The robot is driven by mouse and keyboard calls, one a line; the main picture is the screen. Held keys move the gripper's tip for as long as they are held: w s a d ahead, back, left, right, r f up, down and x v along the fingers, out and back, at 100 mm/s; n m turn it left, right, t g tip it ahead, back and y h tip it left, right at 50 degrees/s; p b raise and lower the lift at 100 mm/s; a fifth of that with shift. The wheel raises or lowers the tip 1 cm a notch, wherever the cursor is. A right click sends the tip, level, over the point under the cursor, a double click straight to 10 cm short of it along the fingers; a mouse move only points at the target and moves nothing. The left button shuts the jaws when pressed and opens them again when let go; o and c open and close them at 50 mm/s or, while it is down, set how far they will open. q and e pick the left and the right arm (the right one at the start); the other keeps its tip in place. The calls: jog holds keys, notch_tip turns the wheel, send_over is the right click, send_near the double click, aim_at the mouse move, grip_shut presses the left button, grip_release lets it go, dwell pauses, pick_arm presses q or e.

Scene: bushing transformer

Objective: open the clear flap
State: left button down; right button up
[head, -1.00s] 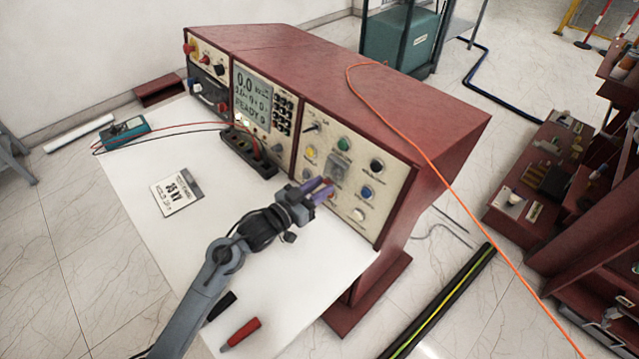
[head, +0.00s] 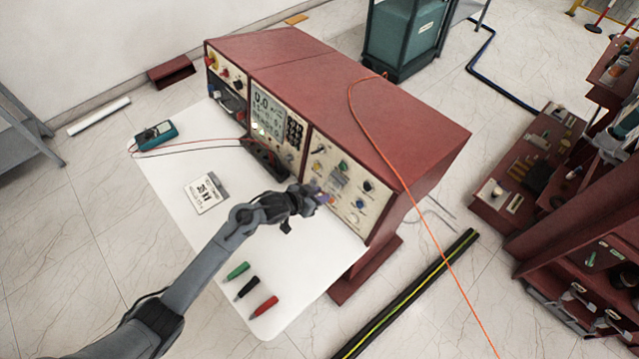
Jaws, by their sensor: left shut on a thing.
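The clear flap (head: 339,181) is a small, pale see-through cover on the cream right-hand panel (head: 352,208) of the red test console (head: 365,110). My left gripper (head: 322,198) is at that panel, just below and left of the flap's visible part. Its purple fingers are shut, seemingly on the flap's lower edge. The fingers hide the contact and the part under the flap, so how far the flap is tilted cannot be told. My right gripper is out of view.
An orange cable (head: 392,158) runs over the console. The mat's middle is clear.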

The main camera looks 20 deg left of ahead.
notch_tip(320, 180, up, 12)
jog(key=p, duration=1)
pick_arm(q)
jog(key=r+g+y+b, duration=0.1)
jog(key=r+g, duration=0.1)
jog(key=g, duration=0.1)
jog(key=w+r+g+y, duration=0.1)
jog(key=r+g+y, duration=0.1)
jog(key=g, duration=0.1)
jog(key=w+d+r+g+y+b, duration=0.1)
jog(key=r+g, duration=0.1)
jog(key=g, duration=0.1)
jog(key=shift+b, duration=0.3)
jog(key=shift+w+d+r+g+y+b, duration=0.15)
jog(key=shift+r+g+y+b, duration=0.3)
jog(key=shift+g+b, duration=0.55)
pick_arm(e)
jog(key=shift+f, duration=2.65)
pick_arm(q)
jog(key=c, duration=0.8)
grip_release()
jog(key=shift+c, duration=0.2)
jog(key=shift+w, duration=0.1)
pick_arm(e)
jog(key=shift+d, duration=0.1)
pick_arm(q)
jog(key=shift+r, duration=0.1)
